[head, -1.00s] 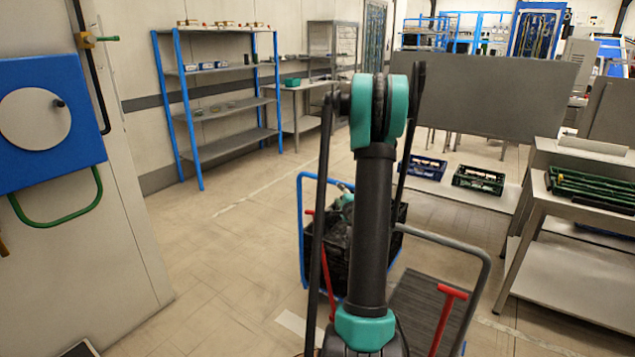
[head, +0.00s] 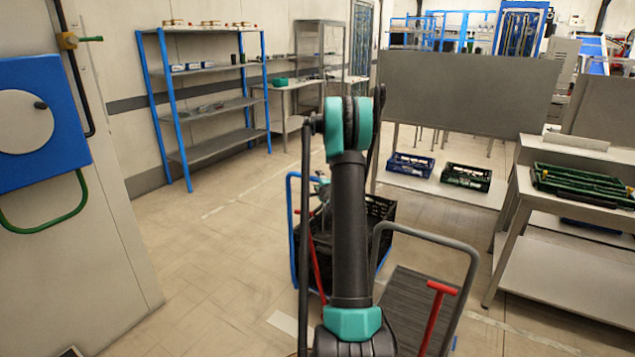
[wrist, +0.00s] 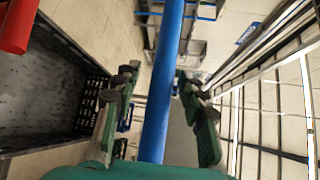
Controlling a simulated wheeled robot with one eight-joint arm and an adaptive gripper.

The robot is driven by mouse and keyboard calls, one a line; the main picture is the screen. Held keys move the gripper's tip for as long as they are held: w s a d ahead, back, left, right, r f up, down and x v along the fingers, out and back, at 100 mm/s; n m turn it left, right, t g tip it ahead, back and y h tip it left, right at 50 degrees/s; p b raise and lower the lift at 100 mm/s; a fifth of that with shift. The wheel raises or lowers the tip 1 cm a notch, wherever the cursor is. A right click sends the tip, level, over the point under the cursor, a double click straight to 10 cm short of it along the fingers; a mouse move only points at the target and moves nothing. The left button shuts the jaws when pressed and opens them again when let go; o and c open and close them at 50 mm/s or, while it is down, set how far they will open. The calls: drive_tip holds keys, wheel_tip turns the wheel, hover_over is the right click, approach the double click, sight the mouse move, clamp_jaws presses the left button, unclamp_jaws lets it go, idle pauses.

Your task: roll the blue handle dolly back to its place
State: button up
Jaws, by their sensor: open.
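The blue handle dolly shows in the head view as an upright blue tube handle (head: 292,225) left of my arm. A black crate (head: 378,212) stands on it, partly hidden by my arm. In the wrist view the blue handle bar (wrist: 166,70) runs lengthwise between the green fingers of my gripper (wrist: 157,103). The gripper is open, with one finger on each side of the bar and gaps visible. In the head view my arm hides most of the gripper.
A grey-handled dolly (head: 472,262) with a ribbed dark deck and red lever stands close at right. A steel table (head: 520,195) with green crates is beyond it. A blue-posted shelf (head: 160,110) stands at the back left. Floor left of the dolly is clear.

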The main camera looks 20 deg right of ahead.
drive_tip(key=shift+w, duration=0.25)
clamp_jaws()
idle(0.3)
